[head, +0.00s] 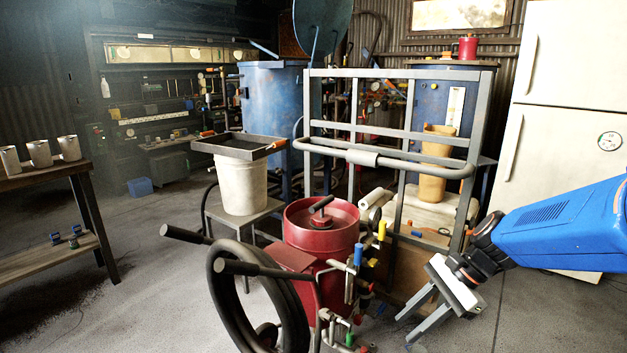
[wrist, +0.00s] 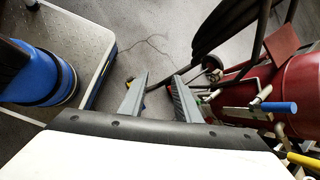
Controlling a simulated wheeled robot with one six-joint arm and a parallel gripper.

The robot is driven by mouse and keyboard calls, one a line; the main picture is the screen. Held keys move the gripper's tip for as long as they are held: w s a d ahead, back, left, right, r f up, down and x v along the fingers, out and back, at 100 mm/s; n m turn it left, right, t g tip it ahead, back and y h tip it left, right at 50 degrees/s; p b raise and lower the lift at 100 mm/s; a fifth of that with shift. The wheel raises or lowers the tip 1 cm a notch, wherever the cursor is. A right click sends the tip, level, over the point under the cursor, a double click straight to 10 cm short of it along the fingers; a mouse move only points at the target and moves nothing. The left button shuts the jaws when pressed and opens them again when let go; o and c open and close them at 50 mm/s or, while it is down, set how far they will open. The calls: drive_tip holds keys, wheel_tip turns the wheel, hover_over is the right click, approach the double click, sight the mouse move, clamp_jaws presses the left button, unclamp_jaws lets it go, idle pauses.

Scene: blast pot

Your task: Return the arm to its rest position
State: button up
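My gripper (head: 404,331) is at the lower right of the head view, at the end of my blue arm, pointing down and left. Its two grey fingers stand apart with nothing between them.
Valves with blue (head: 358,254) and yellow (head: 381,231) handles stick out from the pot towards my gripper. A grey frame (head: 390,134) rises behind. A white bucket (head: 240,190) bears a dark tray (head: 238,152). A white fridge (head: 560,120) stands right. The lower-right floor is clear.

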drive_tip(key=s+d+r+n+t+h, duration=0.2)
drive_tip(key=s+d+n+h, duration=0.1)
drive_tip(key=s+n, duration=0.3)
drive_tip(key=s+d+r+n+t+h, duration=0.1)
drive_tip(key=s+d+n+t+h, duration=0.1)
drive_tip(key=s+d+n+h, duration=0.2)
drive_tip(key=shift+s+d+r+n+t, duration=0.2)
drive_tip(key=shift+s+r+n+t, duration=0.2)
drive_tip(key=shift+s+n, duration=1.65)
drive_tip(key=shift+w+n, duration=0.25)
